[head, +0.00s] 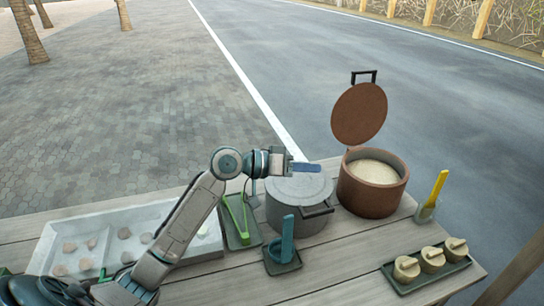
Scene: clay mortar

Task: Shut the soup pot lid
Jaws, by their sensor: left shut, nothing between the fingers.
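A brown round pot (371,196) stands at the back right of the table, with pale, grainy-looking contents (374,172). Its brown lid (359,113) stands up open behind the rim, with a dark handle on its top edge. A grey pot (298,213) stands left of it with its flat grey lid down and a dark handle at the front right. I cannot tell by label which pot is the soup pot. My left gripper (306,167) is shut and empty over the back of the grey pot, left of the brown pot and apart from its lid.
A pale tray (70,227) with several small lumps lies left. Green tongs (240,217) lie on a dark tray beside the grey pot. A blue-green utensil (287,238) stands in front.

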